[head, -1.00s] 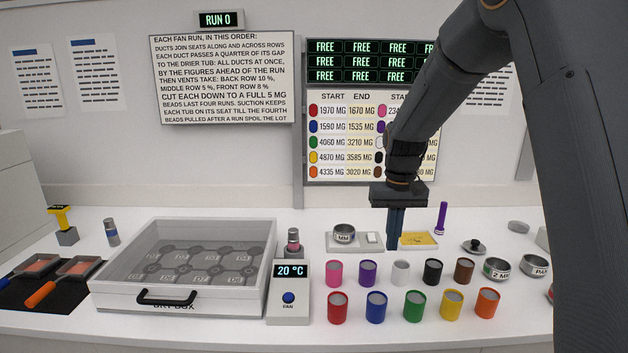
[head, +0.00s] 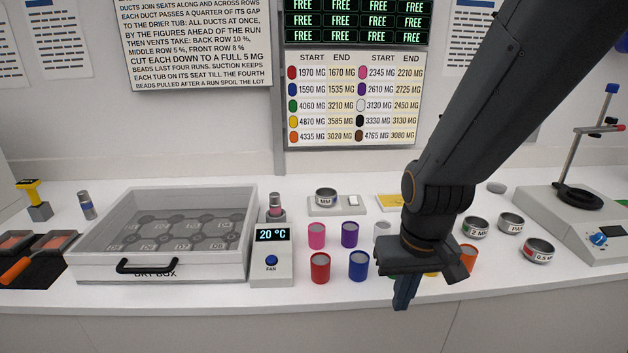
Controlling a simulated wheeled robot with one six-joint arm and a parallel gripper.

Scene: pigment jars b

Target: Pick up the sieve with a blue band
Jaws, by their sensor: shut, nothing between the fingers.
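Several round metal sieve-like dishes show. One marked "MM" (head: 326,198) stands on a small white scale at the back middle; I cannot make out a band colour on it. At the right, one marked "2 MM" (head: 475,228) has a green patch, one is marked "PAN" (head: 511,223), and one marked "0.5 MM" (head: 538,251) has a red patch. No blue band is clearly visible. My gripper (head: 403,295) is shut and empty, pointing down near the table's front edge, left of the right-hand dishes and apart from them. It hides some jars.
Coloured jars, among them red (head: 320,268) and blue (head: 358,266), stand in the middle. A machine with a post (head: 584,215) stands at right. My arm covers part of the table.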

